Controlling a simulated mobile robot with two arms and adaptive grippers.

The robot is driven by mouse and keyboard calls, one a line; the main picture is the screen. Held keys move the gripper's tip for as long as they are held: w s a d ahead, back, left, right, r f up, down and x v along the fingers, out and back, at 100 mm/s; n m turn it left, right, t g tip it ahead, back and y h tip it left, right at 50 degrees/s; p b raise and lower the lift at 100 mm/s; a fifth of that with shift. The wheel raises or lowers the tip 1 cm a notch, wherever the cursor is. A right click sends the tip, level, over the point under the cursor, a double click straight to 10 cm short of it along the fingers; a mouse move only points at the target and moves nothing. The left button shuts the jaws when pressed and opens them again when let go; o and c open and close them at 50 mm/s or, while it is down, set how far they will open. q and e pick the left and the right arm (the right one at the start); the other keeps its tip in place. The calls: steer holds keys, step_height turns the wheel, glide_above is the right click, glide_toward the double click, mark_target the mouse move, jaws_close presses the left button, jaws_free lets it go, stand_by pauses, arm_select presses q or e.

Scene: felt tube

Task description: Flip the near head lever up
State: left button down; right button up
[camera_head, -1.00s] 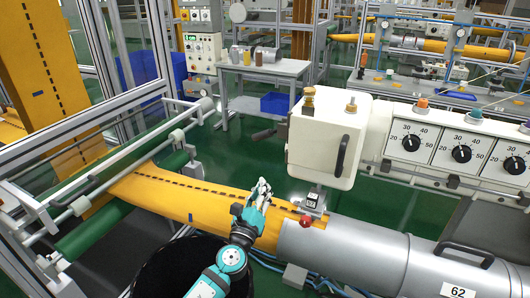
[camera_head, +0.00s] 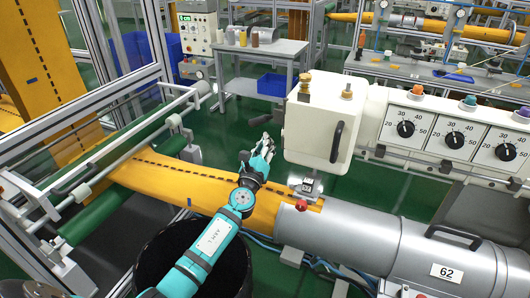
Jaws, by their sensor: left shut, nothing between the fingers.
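A small red ball knob (camera_head: 301,205), which looks like the lever's end, sits at the base of a small metal head (camera_head: 305,185). This head is below the cream machine housing (camera_head: 318,128) and at the mouth of the grey metal tube (camera_head: 345,232). The lever's arm is hardly visible. My left gripper (camera_head: 264,146) is shut and empty. It shows above and left of the red knob, in front of the housing's left side, and appears apart from the knob. My right gripper is not in view.
Yellow felt (camera_head: 170,178) runs from the left into the tube. A black round bin (camera_head: 232,268) stands under my left arm. The cream housing has a dark handle (camera_head: 337,142). A dial panel (camera_head: 450,135) is at the right. Green floor shows behind the felt.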

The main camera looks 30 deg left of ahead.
mark_target(264, 120)
arm_select(q)
steer(key=shift+s+a+r+p, duration=0.15)
steer(key=shift+a+r+p, duration=0.1)
steer(key=shift+r, duration=0.3)
steer(key=shift+s+a+r+p, duration=0.15)
steer(key=shift+a+r, duration=0.1)
steer(key=shift+r, duration=0.25)
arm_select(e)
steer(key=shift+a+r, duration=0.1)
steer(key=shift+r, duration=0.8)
arm_select(q)
steer(key=shift+w+f, duration=0.1)
steer(key=shift+w, duration=0.05)
steer(key=shift+a+r+m, duration=0.2)
steer(key=shift+a+m, duration=0.05)
steer(key=shift+m, duration=0.15)
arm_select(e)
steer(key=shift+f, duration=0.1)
